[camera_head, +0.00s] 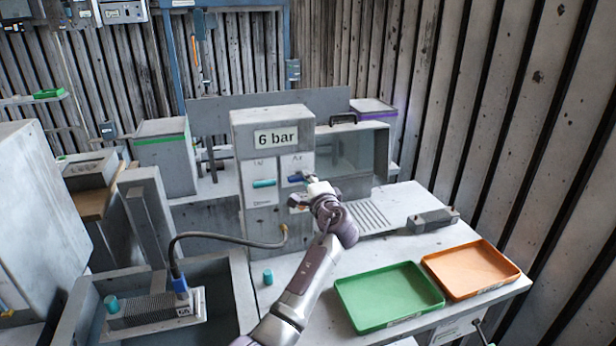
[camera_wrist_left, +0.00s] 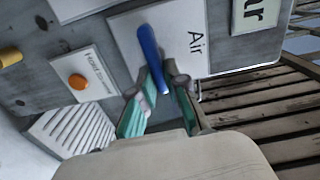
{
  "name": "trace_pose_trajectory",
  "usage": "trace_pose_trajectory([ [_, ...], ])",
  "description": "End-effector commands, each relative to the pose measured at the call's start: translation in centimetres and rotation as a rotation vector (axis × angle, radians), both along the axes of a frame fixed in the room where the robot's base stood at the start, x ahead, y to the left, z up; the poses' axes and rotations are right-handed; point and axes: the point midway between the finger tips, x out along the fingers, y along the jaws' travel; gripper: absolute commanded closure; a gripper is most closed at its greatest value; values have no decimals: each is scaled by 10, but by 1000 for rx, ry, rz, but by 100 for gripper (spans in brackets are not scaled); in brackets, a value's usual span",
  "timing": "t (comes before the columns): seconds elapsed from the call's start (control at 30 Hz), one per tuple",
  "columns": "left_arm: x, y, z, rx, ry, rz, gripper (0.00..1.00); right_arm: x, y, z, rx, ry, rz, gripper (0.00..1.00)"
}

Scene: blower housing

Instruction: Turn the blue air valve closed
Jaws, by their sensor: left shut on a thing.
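The blue air valve (camera_head: 296,179) is a blue lever on the white "Air" plate on the front of the grey "6 bar" box (camera_head: 272,160). In the head view it lies roughly level. In the left wrist view the blue lever (camera_wrist_left: 150,55) runs down between the green-padded fingers. My left gripper (camera_head: 312,185) is at the valve, and its fingers also show in the left wrist view (camera_wrist_left: 160,97). It is shut on the lever's end. The arm hides the part of the box below it. My right gripper is not in view.
Green (camera_head: 388,298) and orange (camera_head: 471,269) trays lie on the bench at right. A hose (camera_head: 225,236) runs left of the arm.

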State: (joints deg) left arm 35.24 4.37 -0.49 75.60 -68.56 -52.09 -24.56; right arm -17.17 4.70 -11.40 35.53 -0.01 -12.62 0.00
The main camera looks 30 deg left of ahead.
Motion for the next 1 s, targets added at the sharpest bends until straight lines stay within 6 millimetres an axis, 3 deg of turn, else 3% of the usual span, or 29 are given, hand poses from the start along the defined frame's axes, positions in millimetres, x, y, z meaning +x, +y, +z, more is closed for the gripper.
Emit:
trace_pose_trajectory([
  [0.67,1,0,2,42,39,-2,100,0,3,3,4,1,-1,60],
  [0.7,1,0,2,42,39,-2,80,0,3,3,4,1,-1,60],
  [0.8,0,0,2,40,39,-1,63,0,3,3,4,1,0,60],
  [1.0,0,0,0,39,41,-1,61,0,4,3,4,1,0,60],
])
